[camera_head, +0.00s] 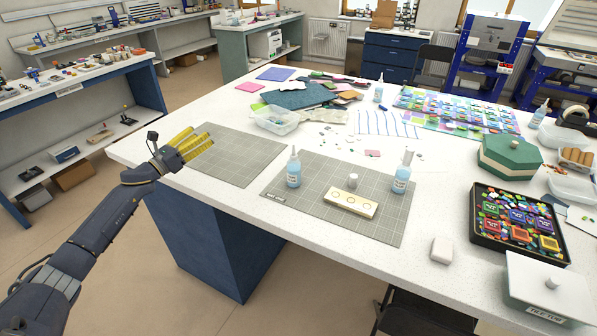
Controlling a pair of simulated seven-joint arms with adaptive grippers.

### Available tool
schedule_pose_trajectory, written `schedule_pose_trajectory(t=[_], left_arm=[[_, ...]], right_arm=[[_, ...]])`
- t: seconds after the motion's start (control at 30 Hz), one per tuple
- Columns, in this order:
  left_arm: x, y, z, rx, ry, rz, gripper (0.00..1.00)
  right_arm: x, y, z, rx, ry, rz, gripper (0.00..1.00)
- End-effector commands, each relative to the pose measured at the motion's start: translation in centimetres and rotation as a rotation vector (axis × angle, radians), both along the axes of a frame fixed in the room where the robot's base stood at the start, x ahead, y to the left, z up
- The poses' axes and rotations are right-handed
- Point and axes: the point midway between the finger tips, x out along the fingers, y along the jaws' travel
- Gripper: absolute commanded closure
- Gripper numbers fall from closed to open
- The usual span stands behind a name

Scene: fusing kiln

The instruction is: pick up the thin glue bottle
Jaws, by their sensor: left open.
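Two bottles of blue liquid with white labels stand upright on the grey gridded mat (330,213): a left bottle (293,170) and a right bottle (402,175). Two similar bottles stand farther off, a back bottle (379,90) and a bottle at the right edge (539,115). The labels are too small to read, so I cannot tell which is the thin glue bottle. My left gripper (198,142), with yellow fingers, is open and empty over the left mat (245,165), left of and apart from the left bottle. My right gripper is not in view.
A pale block with round holes (351,204) lies between the two near bottles, with a small white cap (352,181) behind it. A clear bin (276,120) stands behind the left mat. A black tray (478,235), green box (510,155) and white lidded box (545,290) fill the right.

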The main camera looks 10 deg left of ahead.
Motion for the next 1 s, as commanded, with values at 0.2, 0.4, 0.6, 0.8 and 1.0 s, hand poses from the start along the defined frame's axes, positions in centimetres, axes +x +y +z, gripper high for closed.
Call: schedule_pose_trajectory(t=[0.2,0.4,0.6,0.8,1.0], left_arm=[[-5.2,-11.4,-5.7,0.168,0.030,-0.320,0.33],[-8.4,-15.8,-8.2,0.228,0.043,-0.461,0.33],[-7.9,-18.1,-8.6,0.237,0.041,-0.489,0.33],[-5.6,-20.9,-8.5,0.235,0.040,-0.489,0.33],[-3.4,-23.6,-8.5,0.236,0.042,-0.488,0.33]], right_arm=[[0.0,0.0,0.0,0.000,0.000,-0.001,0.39],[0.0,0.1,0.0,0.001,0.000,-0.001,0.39],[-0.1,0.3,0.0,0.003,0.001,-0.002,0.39],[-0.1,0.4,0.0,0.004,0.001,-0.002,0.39],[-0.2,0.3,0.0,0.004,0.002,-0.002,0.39]])
